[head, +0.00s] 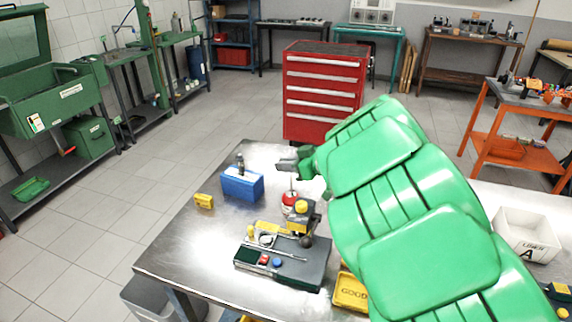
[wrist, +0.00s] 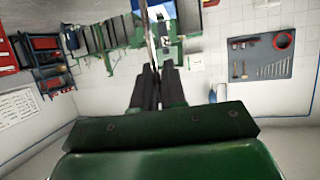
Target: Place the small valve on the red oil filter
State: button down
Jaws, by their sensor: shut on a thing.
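My gripper (head: 286,164) is at the end of my green arm, above the far part of the metal table, with its fingers pointing left. In the wrist view its dark fingers (wrist: 158,70) are close together. A thin metal stem (wrist: 150,28), seemingly the small valve, reaches out from between them; its head is not clear. In the head view the valve cannot be told apart from the fingers. The red oil filter (head: 289,198) seems to be the small red and white round thing on the table, below and apart from my gripper. Its lower part is partly hidden by a yellow-topped dark part.
A blue box (head: 242,185) with a dark cylinder on top stands left of the filter. A small yellow box (head: 204,201), a dark tray (head: 250,256), a yellow bin (head: 350,291) and a white bin (head: 525,236) are also on the table (head: 190,245). The table's left part is clear.

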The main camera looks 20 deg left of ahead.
jog(key=c, duration=1.2)
grip_release()
jog(key=shift+f, duration=0.1)
jog(key=shift+d+r, duration=0.2)
jog(key=shift+r, duration=0.05)
jog(key=v, duration=1.1)
jog(key=shift+s+d, duration=0.1)
jog(key=shift+d, duration=0.2)
